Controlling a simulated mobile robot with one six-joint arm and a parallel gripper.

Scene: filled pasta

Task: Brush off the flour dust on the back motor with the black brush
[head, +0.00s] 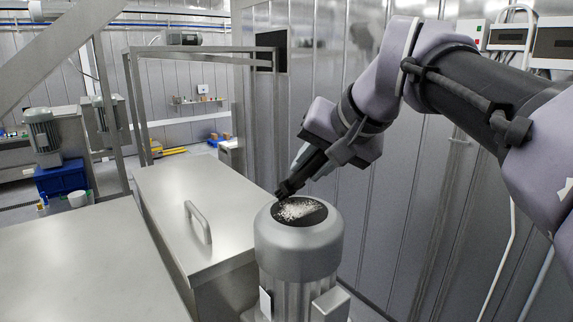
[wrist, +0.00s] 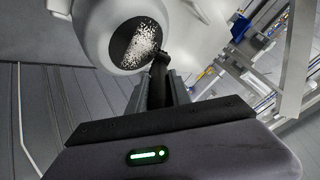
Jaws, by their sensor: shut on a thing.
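The grey motor (head: 299,262) stands upright in front of me, with a dark round top. White flour dust (head: 298,210) lies over the middle of that top; in the wrist view the dust (wrist: 143,44) spreads as a speckled patch across the dark disc. My gripper (head: 308,172) comes down from the upper right and is shut on the black brush (head: 287,187). The brush head is at the far left rim of the motor top, close to the dust; I cannot tell whether it touches. In the wrist view the brush (wrist: 159,70) reaches the motor's edge.
A steel cabinet with a handle (head: 198,222) stands left of the motor, close beside it. A metal frame (head: 200,50) rises behind it. A panelled metal wall (head: 400,220) is behind and right. A blue crate (head: 62,178) is at the far left.

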